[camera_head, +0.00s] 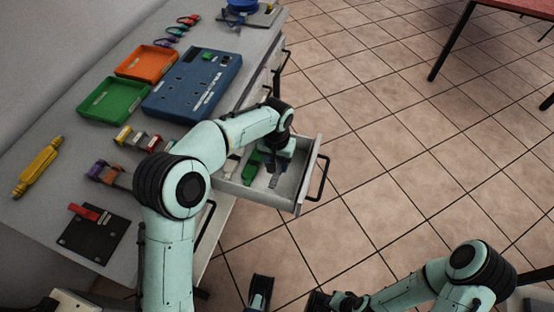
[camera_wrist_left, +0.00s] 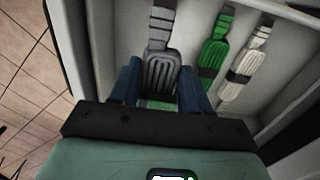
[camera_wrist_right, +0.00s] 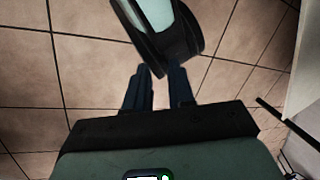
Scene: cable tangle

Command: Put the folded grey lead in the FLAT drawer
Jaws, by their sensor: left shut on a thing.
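The folded grey lead (camera_wrist_left: 162,62) lies between the fingers of my left gripper (camera_wrist_left: 160,88), which is shut on it. The lead (camera_head: 273,181) is inside the open drawer (camera_head: 311,178), over its right part, with my left gripper (camera_head: 277,152) reaching down into the drawer. I cannot tell whether the lead touches the drawer floor. A green lead (camera_wrist_left: 214,55) and a white lead (camera_wrist_left: 244,65) lie beside it in the drawer. No drawer label is readable. My right gripper (camera_wrist_right: 160,88) is open and empty above the tiled floor.
On the bench are a blue panel (camera_head: 193,84), an orange tray (camera_head: 147,63), a green tray (camera_head: 113,100), a yellow bundle (camera_head: 38,167) and a black plate with a red piece (camera_head: 83,209). My left arm crosses over the bench edge. Open floor lies right of the drawer.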

